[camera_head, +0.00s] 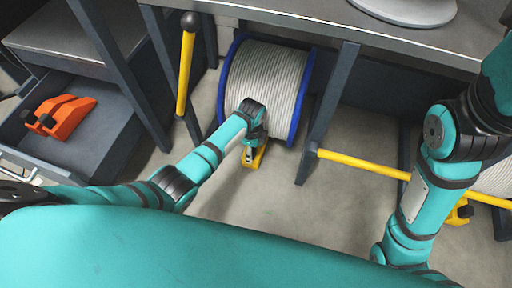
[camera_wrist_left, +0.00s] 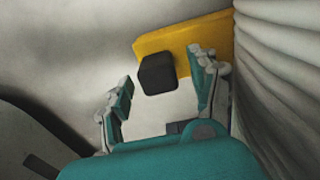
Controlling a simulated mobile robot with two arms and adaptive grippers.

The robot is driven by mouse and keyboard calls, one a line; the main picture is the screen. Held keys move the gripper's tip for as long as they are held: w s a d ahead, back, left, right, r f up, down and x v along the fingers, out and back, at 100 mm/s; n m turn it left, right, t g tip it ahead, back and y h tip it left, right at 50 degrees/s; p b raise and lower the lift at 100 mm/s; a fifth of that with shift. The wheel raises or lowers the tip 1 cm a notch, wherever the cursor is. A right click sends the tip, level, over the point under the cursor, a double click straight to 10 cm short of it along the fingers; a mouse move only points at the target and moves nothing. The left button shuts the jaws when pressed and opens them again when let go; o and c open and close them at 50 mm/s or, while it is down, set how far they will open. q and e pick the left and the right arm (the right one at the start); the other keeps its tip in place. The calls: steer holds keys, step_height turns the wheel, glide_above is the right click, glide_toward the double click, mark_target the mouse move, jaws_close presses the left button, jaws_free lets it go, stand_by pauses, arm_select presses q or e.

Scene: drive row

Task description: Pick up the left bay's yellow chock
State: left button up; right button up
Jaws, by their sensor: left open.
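The left bay's yellow chock (camera_head: 261,159) lies on the floor against the front of a blue-flanged reel (camera_head: 270,75). In the left wrist view the chock (camera_wrist_left: 204,38) shows as a yellow slab with a black knob (camera_wrist_left: 157,74). My left gripper (camera_head: 254,150) reaches down over the chock and hides part of it. In the left wrist view the left gripper (camera_wrist_left: 162,88) is open, with the black knob between and just beyond its fingertips. I cannot tell whether a finger touches it. My right arm is at the right, but its gripper is out of sight.
A second yellow chock (camera_head: 459,213) is at the right, partly behind my right arm. A yellow bar (camera_head: 362,165) crosses the right bay. A yellow lever with a black ball (camera_head: 186,65) stands left of the reel. Orange chocks (camera_head: 66,117) lie in the open drawer at left.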

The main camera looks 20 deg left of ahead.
arm_select(q)
jaws_close()
steer(key=shift+r, duration=0.1)
stand_by(0.5)
